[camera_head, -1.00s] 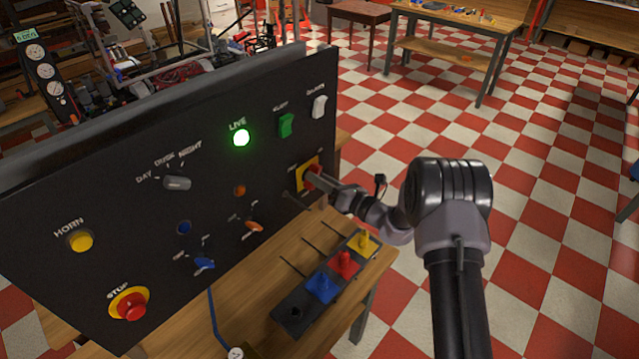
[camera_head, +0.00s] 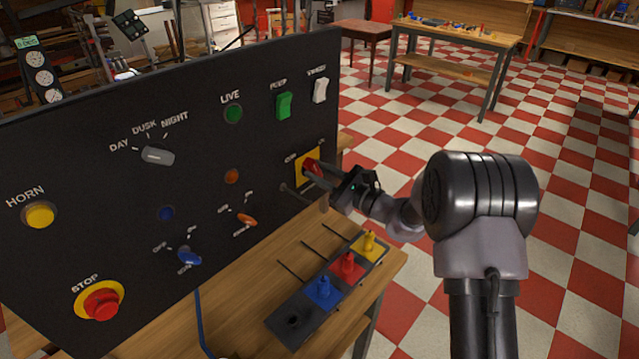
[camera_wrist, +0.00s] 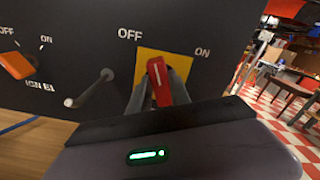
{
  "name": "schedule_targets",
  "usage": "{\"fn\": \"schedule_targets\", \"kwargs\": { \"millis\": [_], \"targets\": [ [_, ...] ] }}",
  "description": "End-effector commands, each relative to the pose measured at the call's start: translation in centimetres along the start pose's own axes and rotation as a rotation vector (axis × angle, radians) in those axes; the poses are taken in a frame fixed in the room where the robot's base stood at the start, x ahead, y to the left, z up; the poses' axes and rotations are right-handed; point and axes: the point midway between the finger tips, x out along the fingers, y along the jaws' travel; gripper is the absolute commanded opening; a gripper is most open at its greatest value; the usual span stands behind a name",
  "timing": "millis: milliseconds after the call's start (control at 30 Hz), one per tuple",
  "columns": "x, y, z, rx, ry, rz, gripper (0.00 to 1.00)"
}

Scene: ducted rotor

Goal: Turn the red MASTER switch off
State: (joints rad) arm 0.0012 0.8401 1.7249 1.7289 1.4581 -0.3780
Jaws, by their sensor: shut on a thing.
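The red MASTER switch (camera_head: 311,166) sits on a yellow plate near the right end of the black panel. My gripper (camera_head: 317,172) is at it from the front right, its jaws shut on the red handle. In the wrist view the red handle (camera_wrist: 158,82), with a white line along it, stands between the two fingers. It leans slightly up-left, toward the OFF label (camera_wrist: 130,34). The ON label (camera_wrist: 202,52) is to its right. My fingers hide the handle's lower part. The green LIVE lamp (camera_head: 233,113) is dark.
A rod (camera_wrist: 90,88) sticks out of the panel just left of the switch. An orange knob (camera_head: 246,220) and a blue knob (camera_head: 189,257) are further left. Below, a tray (camera_head: 293,319) with coloured plugs lies on the bench. Checkered floor is open to the right.

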Motion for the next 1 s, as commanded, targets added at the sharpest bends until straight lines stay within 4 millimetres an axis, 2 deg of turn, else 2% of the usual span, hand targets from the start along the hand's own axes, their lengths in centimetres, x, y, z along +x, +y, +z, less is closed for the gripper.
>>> {"fn": "schedule_targets", "kwargs": {
  "millis": [33, 500, 1000],
  "targets": [
    [-0.01, 0.29, -0.53, -0.037, 0.000, 0.000, 0.00],
    [-0.01, 0.31, -0.31, -0.312, 0.001, 0.001, 0.00],
    [-0.01, 0.23, -0.11, -0.371, 0.002, 0.002, 0.00]
  ]
}}
